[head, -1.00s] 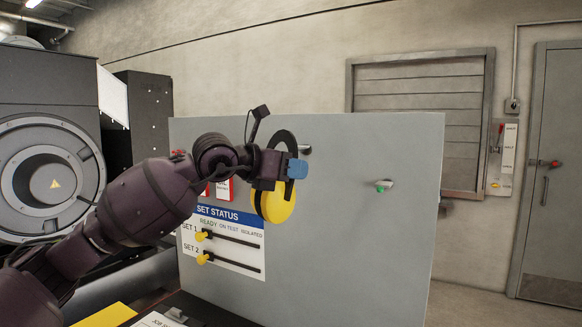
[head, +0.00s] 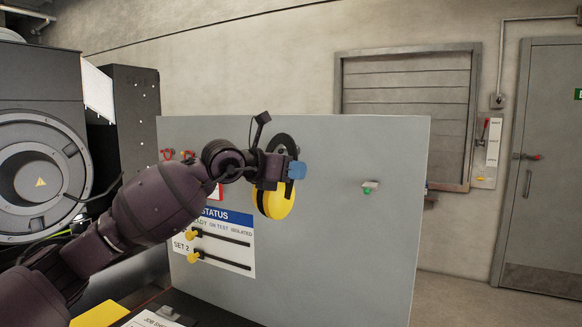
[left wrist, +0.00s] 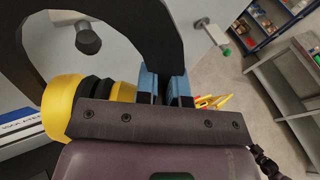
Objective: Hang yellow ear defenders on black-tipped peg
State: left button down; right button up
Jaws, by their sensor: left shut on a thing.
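The yellow ear defenders (head: 273,203) hang from my left gripper (head: 297,170), whose blue fingers are shut on their black headband (head: 282,142). In the left wrist view the fingers (left wrist: 166,85) pinch the band, with a yellow cup (left wrist: 62,105) at left. The black-tipped peg (left wrist: 88,38) sticks out of the grey board and shows through the open loop of the band. In the head view the band and gripper mostly cover this peg. I cannot tell whether the band touches it. My right gripper is not in view.
The grey board (head: 330,250) also bears a green-tipped peg (head: 370,187) at right and red-tipped pegs (head: 167,154) at upper left. A status panel (head: 225,255) with yellow sliders sits below the ear defenders. The board's right part is otherwise clear.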

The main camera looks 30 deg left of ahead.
pick_arm(q)
jog(key=w, duration=0.1)
jog(key=w+f, duration=0.1)
jog(key=shift+w+f+b, duration=0.25)
jog(key=shift+w+b, duration=0.05)
jog(key=shift+b, duration=0.1)
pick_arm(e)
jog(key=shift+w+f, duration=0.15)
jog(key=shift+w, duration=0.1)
pick_arm(q)
jog(key=shift+f, duration=0.3)
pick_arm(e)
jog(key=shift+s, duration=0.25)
pick_arm(q)
jog(key=c, duration=1.1)
grip_release()
jog(key=shift+w+r, duration=0.1)
jog(key=shift+w, duration=0.05)
jog(key=shift+c, duration=0.2)
jog(key=shift+r, duration=0.15)
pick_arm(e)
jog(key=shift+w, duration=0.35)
pick_arm(q)
jog(key=shift+a, duration=0.1)
